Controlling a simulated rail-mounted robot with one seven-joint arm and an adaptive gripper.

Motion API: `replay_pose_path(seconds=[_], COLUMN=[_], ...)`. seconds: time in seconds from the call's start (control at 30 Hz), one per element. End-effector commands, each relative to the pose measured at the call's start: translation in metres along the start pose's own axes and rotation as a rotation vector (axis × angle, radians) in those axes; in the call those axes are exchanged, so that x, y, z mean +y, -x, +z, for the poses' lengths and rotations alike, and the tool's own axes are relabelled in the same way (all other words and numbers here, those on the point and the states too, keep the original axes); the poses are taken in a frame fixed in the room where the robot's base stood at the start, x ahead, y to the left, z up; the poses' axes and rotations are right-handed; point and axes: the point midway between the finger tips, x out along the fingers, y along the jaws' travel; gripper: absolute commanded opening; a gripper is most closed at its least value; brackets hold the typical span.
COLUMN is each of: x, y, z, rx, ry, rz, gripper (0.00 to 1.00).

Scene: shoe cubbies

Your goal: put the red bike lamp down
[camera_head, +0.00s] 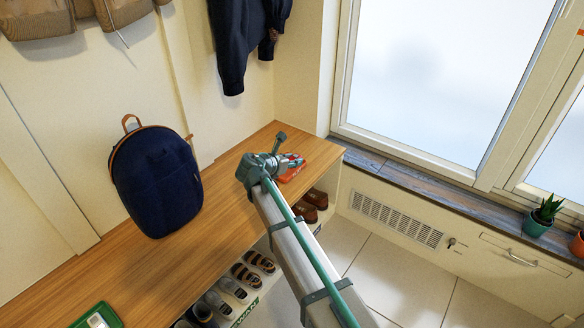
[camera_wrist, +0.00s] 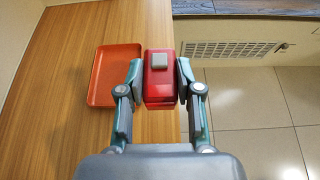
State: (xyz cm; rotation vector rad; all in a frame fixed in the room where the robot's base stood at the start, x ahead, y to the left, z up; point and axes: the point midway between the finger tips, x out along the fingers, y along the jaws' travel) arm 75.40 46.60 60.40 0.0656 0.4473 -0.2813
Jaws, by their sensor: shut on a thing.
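The red bike lamp (camera_wrist: 159,92) is a glossy red block with a grey square button on top, in the middle of the wrist view. My gripper (camera_wrist: 158,82) is shut on it, one finger at each side. The lamp shows over the right edge of the wooden bench top (camera_wrist: 60,120), just right of an orange tray (camera_wrist: 114,75). I cannot tell whether it touches the bench. In the head view my gripper (camera_head: 284,162) is over the bench's far end, and my arm partly hides the red items there.
A navy backpack (camera_head: 157,182) stands on the bench, and a green tray (camera_head: 97,317) lies at its near end. Shoes (camera_head: 240,285) fill the cubbies below. Jackets (camera_head: 245,35) hang above. A window ledge (camera_head: 425,185) with potted plants is at the right. Bench between backpack and gripper is clear.

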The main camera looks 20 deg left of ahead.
Motion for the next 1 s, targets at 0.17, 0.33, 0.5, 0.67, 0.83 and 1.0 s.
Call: replay_pose_path(seconds=[0.17, 0.33, 0.5, 0.67, 0.83, 1.0], x=[0.031, 0.061, 0.078, 0.084, 0.09, 0.096], y=[-0.031, -0.06, -0.085, -0.094, -0.103, -0.12], z=[-0.006, -0.011, -0.031, -0.037, -0.043, -0.065], rx=[0.0, 0.0, 0.0, 0.0, 0.0, 0.0], ry=[0.0, 0.0, 0.002, 0.0, 0.0, 0.002], rz=[-0.001, 0.0, 0.0, 0.0, 0.0, 0.0], gripper=[0.0, 0.0, 0.0, 0.0, 0.0, 0.0])
